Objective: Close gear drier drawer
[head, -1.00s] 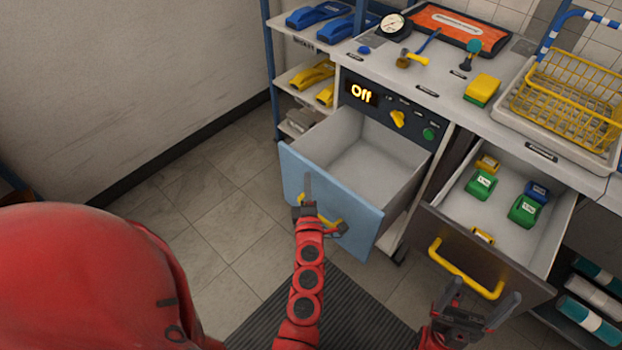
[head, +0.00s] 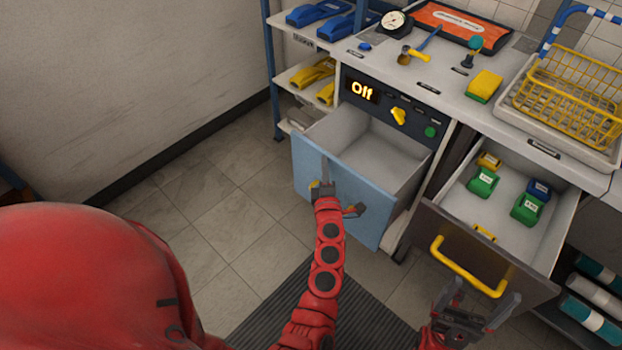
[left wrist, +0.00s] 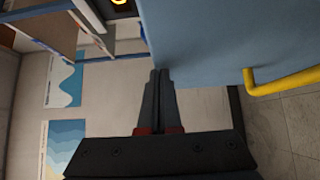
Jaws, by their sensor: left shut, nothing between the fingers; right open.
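The gear drier drawer, with a blue front (head: 345,200) and a grey interior, stands part open under a dark panel (head: 395,108) that reads "Off". My left gripper (head: 324,172) is shut and empty, in front of the blue front and hiding most of its yellow handle. In the left wrist view, the closed fingertips (left wrist: 160,76) are at the edge of the blue front (left wrist: 220,40), with the yellow handle (left wrist: 285,82) to the right. Whether the fingers touch it I cannot tell. My right gripper (head: 482,305) is open and empty, below the second drawer's handle.
A second drawer (head: 480,245) stands open at the right, holding several green, yellow and blue blocks. Shelves (head: 295,75) stand left; floor there is clear.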

